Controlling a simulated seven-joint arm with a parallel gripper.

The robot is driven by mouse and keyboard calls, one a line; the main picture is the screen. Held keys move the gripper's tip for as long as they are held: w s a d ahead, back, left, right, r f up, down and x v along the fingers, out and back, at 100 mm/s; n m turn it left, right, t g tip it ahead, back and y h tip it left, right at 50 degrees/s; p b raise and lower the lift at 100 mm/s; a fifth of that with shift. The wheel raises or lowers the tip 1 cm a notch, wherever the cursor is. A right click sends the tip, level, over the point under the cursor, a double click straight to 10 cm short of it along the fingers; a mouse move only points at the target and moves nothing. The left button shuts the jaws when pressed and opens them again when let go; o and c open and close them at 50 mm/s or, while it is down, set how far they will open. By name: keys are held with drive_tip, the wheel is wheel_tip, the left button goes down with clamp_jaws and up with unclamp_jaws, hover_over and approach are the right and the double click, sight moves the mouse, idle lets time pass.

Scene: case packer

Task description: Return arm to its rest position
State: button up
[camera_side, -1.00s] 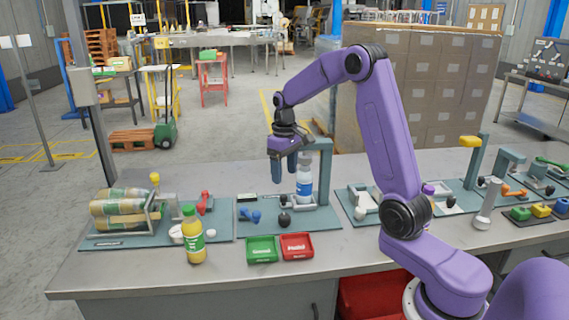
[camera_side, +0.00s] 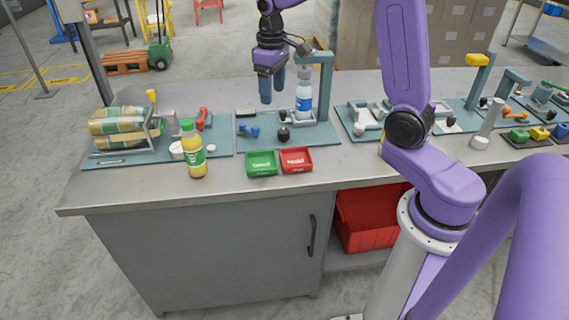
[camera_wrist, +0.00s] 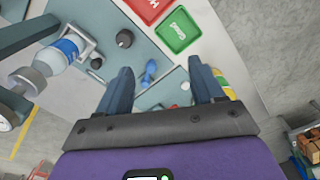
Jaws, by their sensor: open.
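My gripper (camera_side: 272,88) hangs fingers-down above the teal base plate of the middle station, left of the clear water bottle (camera_side: 303,97) with a blue label. In the wrist view its two dark fingers (camera_wrist: 162,86) are spread well apart, with nothing between them. The water bottle (camera_wrist: 62,54) stands apart from the fingers at the station's holder. My purple arm reaches from the right over the bench, its upper part cut off by the top of the side view.
A green tray (camera_side: 262,163) and a red tray (camera_side: 297,160) sit at the bench front. An orange juice bottle (camera_side: 193,150) stands upright at the left station, near a rack of lying bottles (camera_side: 117,120). A teal post (camera_side: 326,85) rises beside the water bottle.

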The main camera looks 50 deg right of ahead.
drive_tip(key=s+a+n, duration=0.3)
drive_tip(key=s+a, duration=0.4)
drive_tip(key=a, duration=0.1)
drive_tip(key=s+a+f+n, duration=0.1)
drive_tip(key=s+n, duration=0.2)
drive_tip(key=s, duration=0.8)
drive_tip(key=s+a+n, duration=0.2)
drive_tip(key=s+n, duration=0.2)
drive_tip(key=s, duration=0.7)
drive_tip(key=shift+s+f, duration=0.35)
drive_tip(key=shift+s, duration=0.05)
drive_tip(key=shift+a, duration=0.1)
